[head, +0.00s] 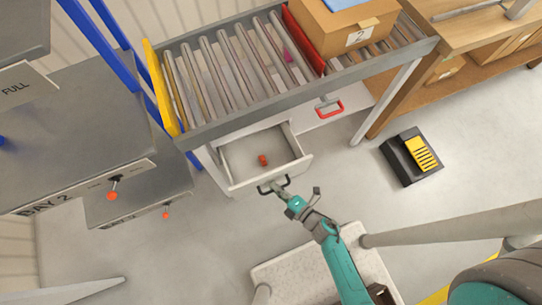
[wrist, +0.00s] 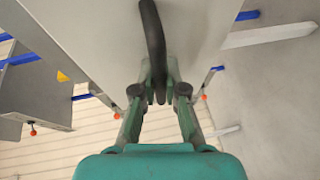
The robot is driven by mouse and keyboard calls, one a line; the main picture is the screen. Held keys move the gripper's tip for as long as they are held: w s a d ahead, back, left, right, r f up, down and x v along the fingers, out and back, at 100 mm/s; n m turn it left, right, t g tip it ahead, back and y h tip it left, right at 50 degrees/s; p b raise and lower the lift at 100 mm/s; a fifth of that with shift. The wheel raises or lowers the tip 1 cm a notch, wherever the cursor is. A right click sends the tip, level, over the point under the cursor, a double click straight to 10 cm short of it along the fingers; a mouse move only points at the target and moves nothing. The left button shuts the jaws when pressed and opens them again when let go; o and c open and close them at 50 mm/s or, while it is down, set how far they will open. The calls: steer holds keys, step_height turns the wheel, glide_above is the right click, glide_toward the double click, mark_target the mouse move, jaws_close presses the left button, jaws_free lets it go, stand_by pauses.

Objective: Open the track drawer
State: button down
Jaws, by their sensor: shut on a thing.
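The track drawer (head: 230,187) is a white drawer under the roller track (head: 232,75). It stands pulled out, and its inside shows from above. A small red-orange object (head: 262,160) lies on its floor. My gripper (head: 270,188) is at the front of the drawer, shut on its dark handle. In the wrist view my gripper (wrist: 160,95) has its fingers on either side of the dark curved handle (wrist: 153,40), close to the pale drawer front (wrist: 105,35). The exact finger contact is partly hidden.
A red handle (head: 329,107) is on a white front to the right. A cardboard box (head: 335,30) sits on the rollers. A black and yellow pedal (head: 412,157) stands on the floor at right. Grey bays (head: 70,140) with orange knobs are at left. Floor between is clear.

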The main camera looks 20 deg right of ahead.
steer(key=shift+s, duration=2.95)
steer(key=c, duration=1.2)
jaws_free()
